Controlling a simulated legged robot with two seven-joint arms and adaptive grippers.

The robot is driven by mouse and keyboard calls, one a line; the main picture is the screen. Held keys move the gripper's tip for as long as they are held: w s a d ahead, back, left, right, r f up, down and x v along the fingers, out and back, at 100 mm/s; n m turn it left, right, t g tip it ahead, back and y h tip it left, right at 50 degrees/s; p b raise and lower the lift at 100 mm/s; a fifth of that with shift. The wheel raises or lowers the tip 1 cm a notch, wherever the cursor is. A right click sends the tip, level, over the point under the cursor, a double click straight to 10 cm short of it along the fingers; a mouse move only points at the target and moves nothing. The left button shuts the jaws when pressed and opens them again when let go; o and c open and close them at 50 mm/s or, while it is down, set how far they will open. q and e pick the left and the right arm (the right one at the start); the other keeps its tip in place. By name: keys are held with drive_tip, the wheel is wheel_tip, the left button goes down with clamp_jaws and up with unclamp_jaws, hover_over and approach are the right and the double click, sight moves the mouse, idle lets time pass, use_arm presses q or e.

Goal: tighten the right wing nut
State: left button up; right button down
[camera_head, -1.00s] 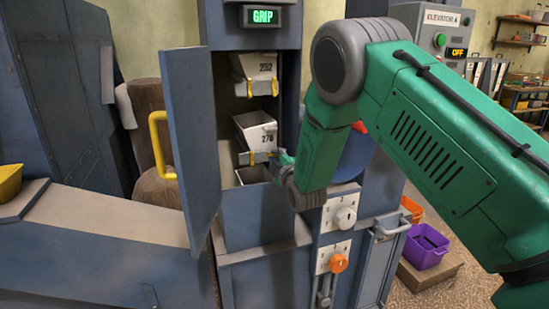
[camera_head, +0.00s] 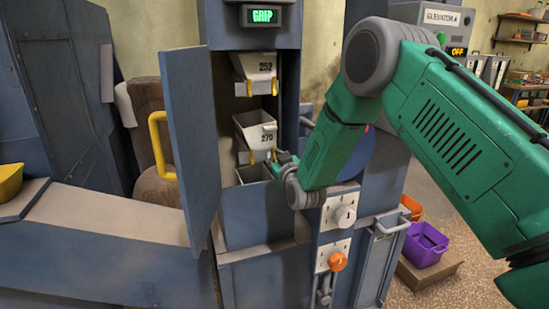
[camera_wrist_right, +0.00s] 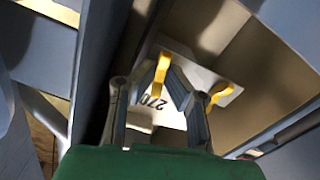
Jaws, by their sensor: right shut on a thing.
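The white bucket marked 270 (camera_head: 255,130) hangs in the open cabinet shaft, tilted toward me. A yellow wing nut (camera_head: 251,157) shows on its left side. My right gripper (camera_head: 275,163) is at the bucket's lower right, shut on the right wing nut, which its fingers mostly hide in the head view. In the right wrist view, my right gripper's fingers (camera_wrist_right: 160,80) are close to one yellow piece (camera_wrist_right: 162,72); a second yellow piece (camera_wrist_right: 220,92) stands to its right. The exact contact is hard to see. My left gripper is not in view.
An open cabinet door (camera_head: 190,145) with a yellow handle stands left of the shaft. Another bucket (camera_head: 257,68) hangs above. A white knob (camera_head: 345,217) and an orange knob (camera_head: 338,261) sit below my right arm. The lit display reads GRIP (camera_head: 262,16).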

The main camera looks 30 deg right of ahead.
drive_tip(key=shift+f+m, duration=0.15)
drive_tip(key=shift+m, duration=1.45)
drive_tip(key=c, duration=1.6)
unclamp_jaws()
drive_tip(key=shift+s, duration=0.1)
drive_tip(key=shift+c, duration=0.2)
drive_tip(key=v, duration=1.2)
drive_tip(key=shift+d, duration=0.15)
drive_tip(key=shift+f, duration=0.15)
